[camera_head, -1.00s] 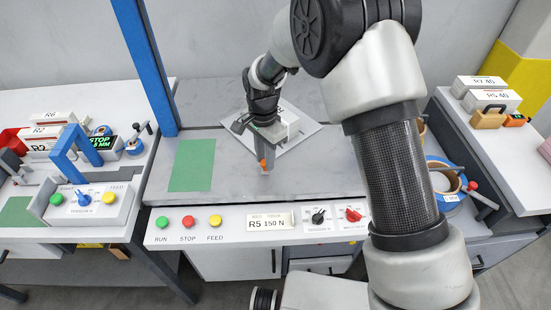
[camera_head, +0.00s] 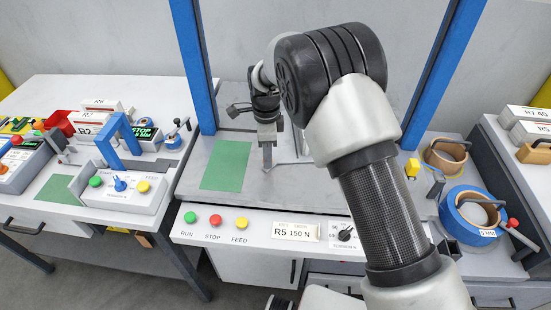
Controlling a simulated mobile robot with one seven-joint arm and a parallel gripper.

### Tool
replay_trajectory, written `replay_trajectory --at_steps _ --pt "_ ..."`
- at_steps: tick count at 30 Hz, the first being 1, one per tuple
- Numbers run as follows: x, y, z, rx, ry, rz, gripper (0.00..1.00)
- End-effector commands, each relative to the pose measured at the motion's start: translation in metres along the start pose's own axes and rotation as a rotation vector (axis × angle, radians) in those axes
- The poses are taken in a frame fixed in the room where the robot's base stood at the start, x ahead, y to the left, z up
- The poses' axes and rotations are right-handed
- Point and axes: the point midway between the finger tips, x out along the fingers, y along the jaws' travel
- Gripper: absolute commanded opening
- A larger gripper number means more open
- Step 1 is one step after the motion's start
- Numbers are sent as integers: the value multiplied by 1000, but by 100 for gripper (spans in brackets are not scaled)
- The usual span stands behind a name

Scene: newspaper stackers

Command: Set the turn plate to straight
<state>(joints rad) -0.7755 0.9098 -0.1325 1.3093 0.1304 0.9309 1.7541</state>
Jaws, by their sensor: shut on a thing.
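The turn plate (camera_head: 290,161) is a pale flat plate on the grey bench top. Only a strip of its front edge shows, running roughly level to the right of my gripper. My arm hides most of it, so its full angle cannot be read. My gripper (camera_head: 267,164) points down at the plate's front left part, with its fingers close together. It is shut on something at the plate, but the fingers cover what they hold. A green mat (camera_head: 227,165) lies on the bench to the left of my gripper.
A front panel carries RUN (camera_head: 190,217), STOP and FEED buttons, an R5 150 N label (camera_head: 296,231) and a dial (camera_head: 345,230). Blue posts (camera_head: 195,65) rise behind the bench. Tape rolls (camera_head: 472,215) stand at right. A second machine (camera_head: 125,185) stands at left.

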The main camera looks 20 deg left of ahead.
Motion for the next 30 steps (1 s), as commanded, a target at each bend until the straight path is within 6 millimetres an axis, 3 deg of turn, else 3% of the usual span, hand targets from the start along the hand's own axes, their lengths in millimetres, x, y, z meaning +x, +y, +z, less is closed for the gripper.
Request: replay_trajectory --at_steps 12,30 --pt "-1 -23 19 141 -1 -2 0" --pt "-1 -30 24 182 -3 -6 0"
